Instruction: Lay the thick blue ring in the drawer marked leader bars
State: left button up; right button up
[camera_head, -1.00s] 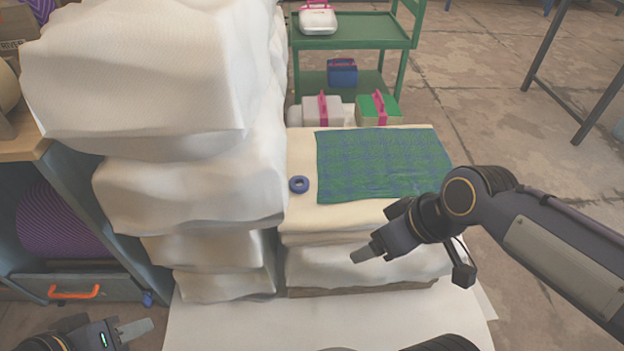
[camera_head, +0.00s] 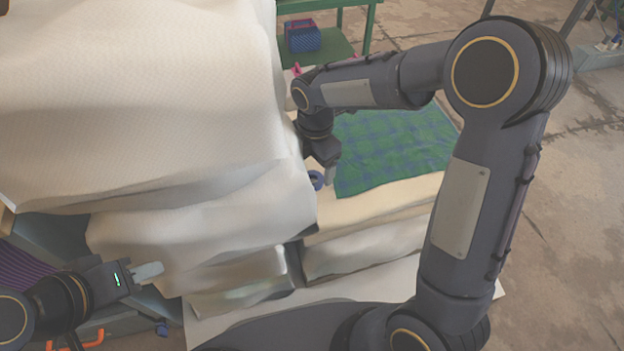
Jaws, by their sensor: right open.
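The thick blue ring (camera_head: 315,180) lies on the cream cloth (camera_head: 372,203) on top of the low stack, left of the green and blue plaid cloth (camera_head: 395,150). My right gripper (camera_head: 328,174) is open, pointing down right at the ring; its fingers partly hide the ring, and I cannot tell whether they touch it. My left gripper (camera_head: 148,272) is at lower left, apart from the ring; I cannot tell its opening. A drawer front (camera_head: 122,322) with an orange handle (camera_head: 88,342) shows at the bottom left, partly hidden by my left arm. No leader bars marking is readable.
Tall white wrapped bales (camera_head: 150,110) rise between the ring and the drawer cabinet (camera_head: 45,240). A green cart (camera_head: 335,47) with a blue box (camera_head: 302,36) stands behind. The floor at right is open.

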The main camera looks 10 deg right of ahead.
aim_at(312, 183)
jog(key=f, duration=0.1)
jog(key=f+b, duration=0.1)
jog(key=f, duration=0.1)
jog(key=f+b, duration=0.1)
jog(key=f, duration=0.1)
jog(key=shift+w+a, duration=0.25)
jog(key=shift+a, duration=0.05)
jog(key=shift+r, duration=0.1)
jog(key=c, duration=1.2)
jog(key=shift+r, duration=0.15)
